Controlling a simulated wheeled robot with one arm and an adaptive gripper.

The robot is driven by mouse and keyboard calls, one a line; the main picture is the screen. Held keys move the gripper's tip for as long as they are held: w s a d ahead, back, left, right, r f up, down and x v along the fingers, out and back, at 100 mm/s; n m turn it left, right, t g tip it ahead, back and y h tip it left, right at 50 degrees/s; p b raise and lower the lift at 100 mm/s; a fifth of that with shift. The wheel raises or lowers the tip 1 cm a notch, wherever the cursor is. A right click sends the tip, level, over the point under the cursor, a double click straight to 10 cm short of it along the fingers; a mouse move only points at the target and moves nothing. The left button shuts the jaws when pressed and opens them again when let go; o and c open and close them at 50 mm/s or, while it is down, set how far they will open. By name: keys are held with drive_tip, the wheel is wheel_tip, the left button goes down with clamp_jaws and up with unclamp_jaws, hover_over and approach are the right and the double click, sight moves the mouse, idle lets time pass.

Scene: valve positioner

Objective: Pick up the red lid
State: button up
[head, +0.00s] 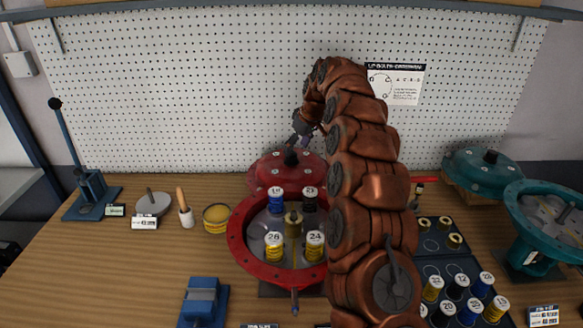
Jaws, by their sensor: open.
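The red lid (271,173) lies behind the red valve body on the wooden bench, in the middle of the head view. It is domed, with bolts on top and a black knob (291,157) at its centre. My gripper (301,138) is open, just above the lid near the knob. The fingers are small and dark here, and I cannot tell whether they touch the knob. My copper-coloured arm hides the lid's right side.
The open red housing (238,243) holds several numbered spools in front of the lid. A teal lid (480,168) and teal housing (515,205) stand at the right. A blue lever press (90,190) is at the left. A white pegboard (200,90) rises close behind.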

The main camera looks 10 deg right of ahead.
sight(291, 165)
drive_tip(key=shift+a+p+x, duration=0.1)
drive_tip(key=shift+p+x, duration=0.4)
drive_tip(key=shift+x, duration=0.7)
drive_tip(key=shift+a+p+x, duration=0.15)
drive_tip(key=shift+p+x, duration=0.35)
drive_tip(key=shift+x, duration=0.65)
drive_tip(key=shift+w+r, duration=0.1)
drive_tip(key=shift+w, duration=0.1)
clamp_jaws()
